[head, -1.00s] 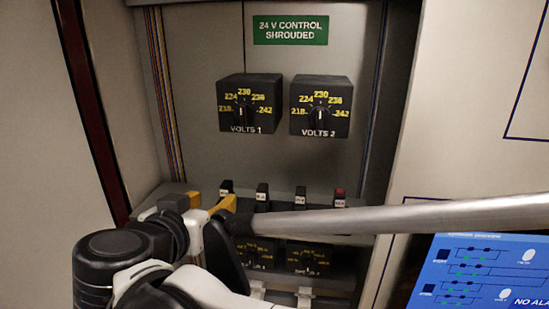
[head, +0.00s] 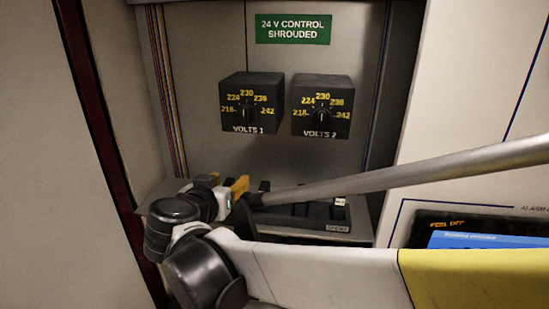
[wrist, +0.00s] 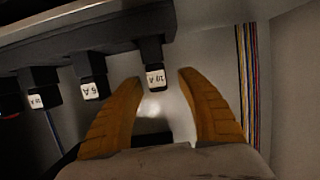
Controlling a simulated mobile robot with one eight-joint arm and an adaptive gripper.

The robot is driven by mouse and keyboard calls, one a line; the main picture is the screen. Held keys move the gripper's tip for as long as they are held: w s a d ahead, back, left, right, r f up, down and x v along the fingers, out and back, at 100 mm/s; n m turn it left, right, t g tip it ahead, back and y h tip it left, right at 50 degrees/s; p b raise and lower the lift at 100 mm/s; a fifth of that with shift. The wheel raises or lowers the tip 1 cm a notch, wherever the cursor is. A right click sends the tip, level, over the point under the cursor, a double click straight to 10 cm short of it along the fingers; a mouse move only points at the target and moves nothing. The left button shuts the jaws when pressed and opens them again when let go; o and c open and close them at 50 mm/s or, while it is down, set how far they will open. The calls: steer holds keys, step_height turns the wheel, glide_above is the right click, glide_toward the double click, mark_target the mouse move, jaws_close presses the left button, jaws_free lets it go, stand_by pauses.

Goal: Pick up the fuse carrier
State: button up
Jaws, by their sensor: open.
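Several black fuse carriers with white labels hang in a row in the wrist view. The one labelled 10 A (wrist: 155,78) sits between the fingertips of my gripper (wrist: 159,86), with a visible gap to each finger. The one labelled 6 A (wrist: 91,90) is just left of the left finger. My gripper is open, with nothing held. My arm hides most of the row there; one labelled carrier (head: 340,203) shows at the right.
Two black voltmeter boxes, VOLTS 1 (head: 252,103) and VOLTS 2 (head: 322,106), stick out from the back wall above the row. A green sign (head: 293,29) is above them. Coloured cables (wrist: 247,85) run close beside the right finger. A blue screen (head: 480,242) is at lower right.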

steer(key=shift+s, duration=0.15)
steer(key=shift+c, duration=1.4)
jaws_close()
steer(key=shift+r, duration=0.1)
